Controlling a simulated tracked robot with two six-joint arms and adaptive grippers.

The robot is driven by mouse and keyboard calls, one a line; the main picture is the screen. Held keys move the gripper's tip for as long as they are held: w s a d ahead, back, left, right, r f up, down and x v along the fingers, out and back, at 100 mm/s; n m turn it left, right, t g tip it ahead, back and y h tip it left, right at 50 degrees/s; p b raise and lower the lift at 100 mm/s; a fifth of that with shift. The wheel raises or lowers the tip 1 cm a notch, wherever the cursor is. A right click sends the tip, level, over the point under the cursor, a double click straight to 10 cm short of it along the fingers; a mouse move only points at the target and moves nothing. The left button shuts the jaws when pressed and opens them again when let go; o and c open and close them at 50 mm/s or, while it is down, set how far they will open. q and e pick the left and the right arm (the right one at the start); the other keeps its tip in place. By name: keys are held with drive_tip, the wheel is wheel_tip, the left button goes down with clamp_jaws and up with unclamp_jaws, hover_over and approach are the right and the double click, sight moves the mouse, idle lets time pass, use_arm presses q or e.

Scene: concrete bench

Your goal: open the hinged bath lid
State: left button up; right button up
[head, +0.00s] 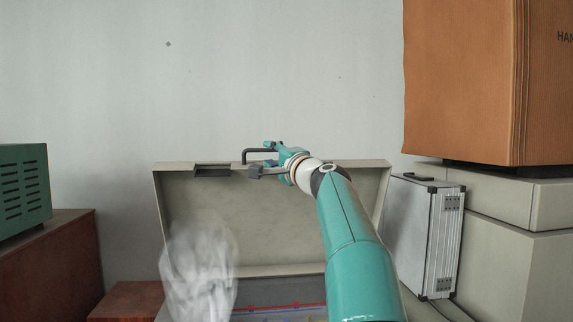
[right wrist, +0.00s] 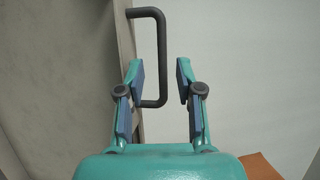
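The bath lid (head: 270,225) is a grey panel standing raised, close to upright, at the back of the bath in the head view. Its dark bar handle (head: 247,152) sticks up from the top edge. In the right wrist view the handle (right wrist: 161,55) reaches down between my fingers. My right gripper (head: 262,158) is at the lid's top edge by the handle. In the right wrist view the right gripper (right wrist: 160,82) is open, with a gap between the bar and the right finger. Part of the handle is hidden. My left gripper is not in view.
White vapour (head: 198,270) rises in front of the lid's left part. Red and blue lines show in the bath (head: 285,308) below. A silver case (head: 425,235) stands close on the right, below an orange-brown box (head: 480,80). A green box (head: 22,190) stands left.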

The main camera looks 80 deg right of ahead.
drive_tip(key=v, duration=0.7)
drive_tip(key=shift+a, duration=0.2)
